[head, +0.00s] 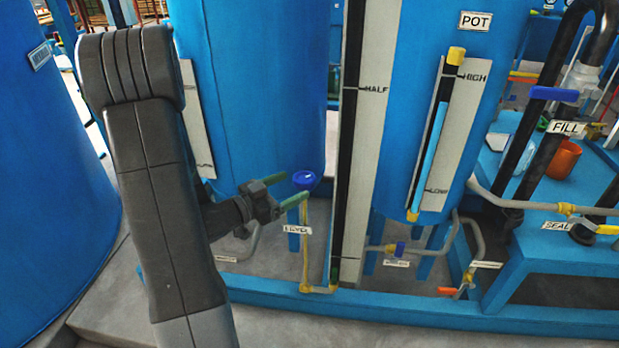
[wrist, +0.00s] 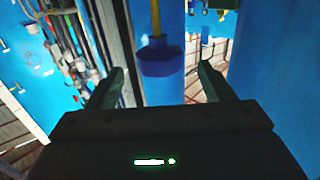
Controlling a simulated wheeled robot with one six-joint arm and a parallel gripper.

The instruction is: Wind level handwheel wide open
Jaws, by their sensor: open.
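In the wrist view the blue handwheel (wrist: 162,61) shows centred in the gap between the two spread fingers (wrist: 162,70). The fingers do not appear to touch it, and I cannot tell exactly how far ahead of the tips it is. How far the wheel is turned does not show.
A tall black-and-white gauge (head: 372,130) marked HALF stands just right of the handwheel. Blue tanks (head: 250,90) rise behind, one labelled POT (head: 475,21) with a HIGH/LOW gauge. A smaller blue valve (head: 400,249) and a blue base rail (head: 400,308) lie lower.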

